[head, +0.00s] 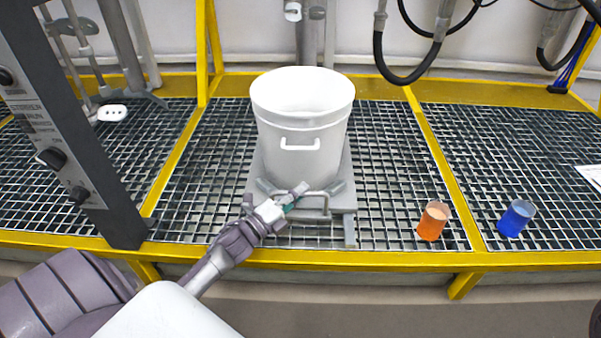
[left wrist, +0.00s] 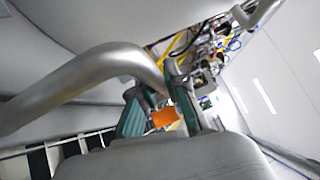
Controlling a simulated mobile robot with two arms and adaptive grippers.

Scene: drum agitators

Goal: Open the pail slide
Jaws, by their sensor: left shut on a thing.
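A white pail (head: 302,120) stands upright on the grey pail slide (head: 343,205), which rests on the grating at the middle of the head view. A metal bar handle (head: 318,194) is at the slide's front, below the pail. My left gripper (head: 296,197) reaches in from the lower left and is shut on the left part of this handle. In the left wrist view the handle (left wrist: 85,83) is a large bent tube running to the green-padded fingers (left wrist: 157,108). The exact contact is partly hidden by the fingers. My right gripper is not in view.
An orange cup (head: 433,221) and a blue cup (head: 516,218) stand on the grating to the right. A grey control post (head: 75,135) rises at the left. A yellow frame rail (head: 380,260) runs along the front. Black hoses (head: 408,75) hang behind.

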